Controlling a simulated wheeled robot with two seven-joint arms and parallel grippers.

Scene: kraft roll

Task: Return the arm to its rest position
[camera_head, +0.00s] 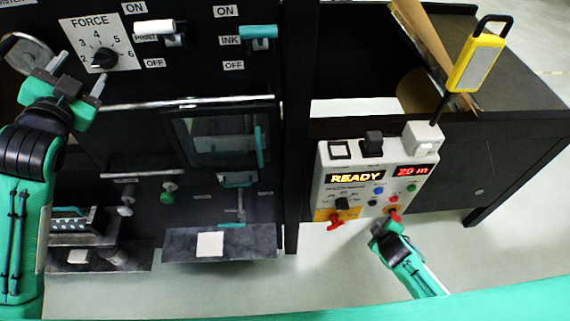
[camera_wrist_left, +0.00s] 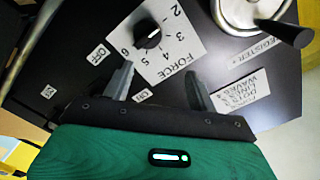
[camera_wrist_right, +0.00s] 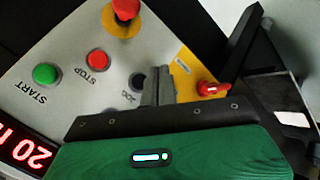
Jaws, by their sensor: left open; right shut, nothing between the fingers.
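My left gripper (camera_head: 75,80) is at the upper left in the head view, beside the white FORCE dial plate (camera_head: 99,43). Its two grey fingers are apart and empty. In the left wrist view the open fingers (camera_wrist_left: 158,85) point at the black panel below the dial's black knob (camera_wrist_left: 147,35). My right gripper (camera_head: 381,227) is at the lower right edge of the control box (camera_head: 372,172). In the right wrist view its fingers (camera_wrist_right: 157,84) are together, near a dark JOG button, with nothing visible between them. Whether they touch the box I cannot tell.
A red mushroom button (camera_wrist_right: 126,10), a red STOP button (camera_wrist_right: 97,61) and a green START button (camera_wrist_right: 46,73) are near my right fingers. A crank handle (camera_wrist_left: 285,32) is close to my left gripper. A yellow lamp (camera_head: 477,62) stands above the box. Open floor is at the lower right.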

